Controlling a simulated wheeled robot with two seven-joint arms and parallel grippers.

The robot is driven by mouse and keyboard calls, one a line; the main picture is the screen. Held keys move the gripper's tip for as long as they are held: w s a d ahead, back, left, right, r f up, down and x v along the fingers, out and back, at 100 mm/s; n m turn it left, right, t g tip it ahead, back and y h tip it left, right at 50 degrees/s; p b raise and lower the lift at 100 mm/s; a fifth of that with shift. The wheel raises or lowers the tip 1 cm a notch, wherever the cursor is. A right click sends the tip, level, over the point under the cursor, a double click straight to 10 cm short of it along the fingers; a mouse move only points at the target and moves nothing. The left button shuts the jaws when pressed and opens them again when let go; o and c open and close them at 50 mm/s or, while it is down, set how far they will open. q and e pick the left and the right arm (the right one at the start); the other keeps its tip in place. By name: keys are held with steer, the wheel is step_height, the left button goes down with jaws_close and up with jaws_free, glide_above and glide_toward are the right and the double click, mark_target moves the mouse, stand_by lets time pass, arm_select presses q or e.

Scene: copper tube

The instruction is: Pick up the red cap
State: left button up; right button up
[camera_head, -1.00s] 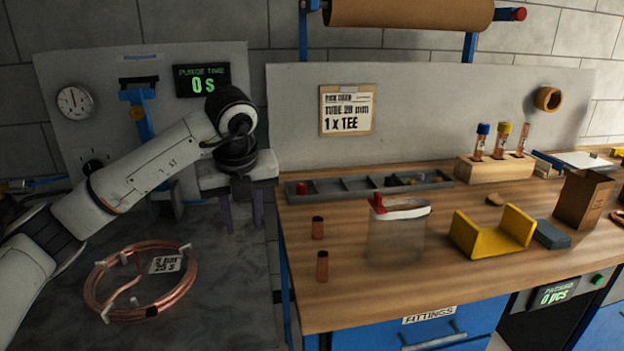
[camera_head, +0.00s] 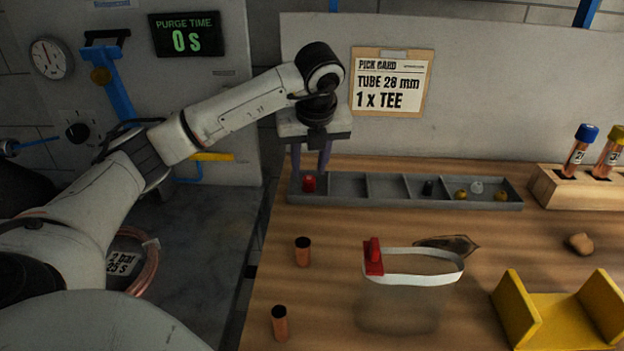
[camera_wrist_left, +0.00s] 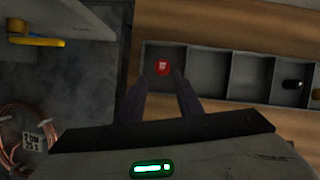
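The red cap (camera_head: 309,183) sits in the leftmost compartment of the grey divided tray (camera_head: 385,205). In the left wrist view the red cap (camera_wrist_left: 161,68) has a small pale marking on top and shows between and just beyond my fingertips. My left gripper (camera_head: 309,172) hangs above that compartment with its purple-grey fingers pointing down. In the wrist view the left gripper's fingers (camera_wrist_left: 160,80) are apart with nothing between them. I cannot tell exactly how high the tips are above the cap. My right gripper is not in view.
Other tray compartments hold a black piece (camera_head: 428,188) and several small fittings. A clear bag (camera_head: 400,310) with a red clip (camera_head: 374,262) stands in front. Two copper pieces (camera_head: 302,252) (camera_head: 280,322) stand at left. A yellow cradle (camera_head: 560,318) and tube rack (camera_head: 585,190) are right.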

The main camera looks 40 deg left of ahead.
mark_target(309, 180)
arm_select(q)
steer(key=x, duration=0.4)
steer(key=p+x, duration=0.1)
steer(key=shift+w+a+f, duration=0.1)
steer(key=shift+w+f, duration=0.25)
steer(key=shift+c, duration=0.2)
steer(key=c, duration=0.7)
steer(key=shift+r, duration=0.1)
steer(key=shift+c, duration=0.2)
